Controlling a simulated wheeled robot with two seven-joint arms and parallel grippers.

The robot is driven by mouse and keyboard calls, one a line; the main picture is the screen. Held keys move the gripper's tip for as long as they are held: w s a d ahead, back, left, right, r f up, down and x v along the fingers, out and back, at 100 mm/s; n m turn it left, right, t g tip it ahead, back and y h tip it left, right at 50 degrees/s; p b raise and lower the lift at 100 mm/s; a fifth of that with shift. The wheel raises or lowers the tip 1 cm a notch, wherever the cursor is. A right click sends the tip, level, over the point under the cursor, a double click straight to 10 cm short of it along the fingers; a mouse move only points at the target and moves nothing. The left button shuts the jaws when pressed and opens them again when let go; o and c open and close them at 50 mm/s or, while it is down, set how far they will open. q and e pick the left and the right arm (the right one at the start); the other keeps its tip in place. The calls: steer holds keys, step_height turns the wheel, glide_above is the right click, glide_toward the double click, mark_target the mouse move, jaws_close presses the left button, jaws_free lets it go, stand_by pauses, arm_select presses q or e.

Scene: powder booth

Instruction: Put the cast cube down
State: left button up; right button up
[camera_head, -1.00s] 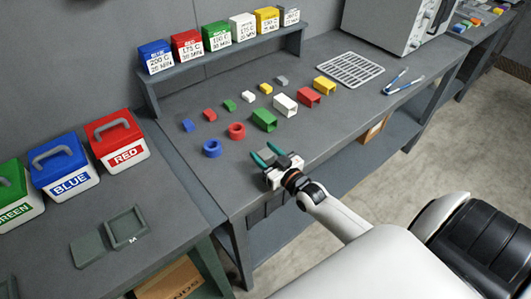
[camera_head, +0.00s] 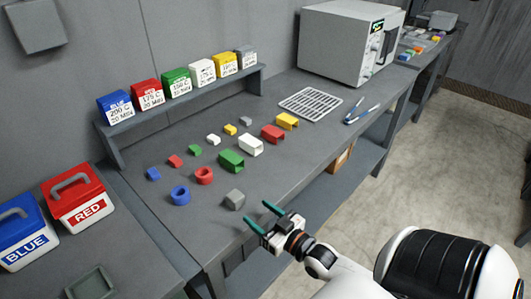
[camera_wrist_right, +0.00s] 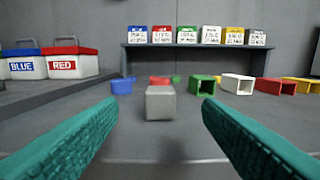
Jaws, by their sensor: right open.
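The cast cube (camera_head: 235,199) is a plain grey block resting on the grey table near its front edge. It also shows in the right wrist view (camera_wrist_right: 160,102), centred ahead and apart from the fingers. My right gripper (camera_head: 262,217) has green fingers spread open and empty, just in front of the cube on its near right side. In the right wrist view the two fingers (camera_wrist_right: 160,140) frame a gap with bare table between them. My left gripper is not in view.
Blue ring (camera_head: 180,195), red ring (camera_head: 204,175) and green tube (camera_head: 231,160) lie just behind the cube. Small coloured blocks and more tubes lie farther back. A wire rack (camera_head: 311,103), tongs (camera_head: 361,110) and an oven (camera_head: 350,42) stand farther right. Labelled bins line a shelf (camera_head: 185,97).

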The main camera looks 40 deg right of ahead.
steer(key=shift+s+d, duration=0.1)
steer(key=shift+s, duration=0.75)
steer(key=shift+f, duration=0.1)
steer(key=s+f+g+h, duration=0.1)
steer(key=s+f+g, duration=0.3)
steer(key=f, duration=1)
steer(key=s+f+g, duration=0.4)
steer(key=f, duration=0.9)
steer(key=s+a+f+n+g, duration=0.1)
steer(key=s+a+f+g, duration=0.3)
steer(key=s+f, duration=0.5)
steer(key=s+a+f+g, duration=0.5)
steer(key=s+f, duration=0.5)
steer(key=s, duration=0.5)
steer(key=shift+s+a+n, duration=0.25)
steer(key=shift+a+n, duration=0.15)
steer(key=shift+a, duration=0.05)
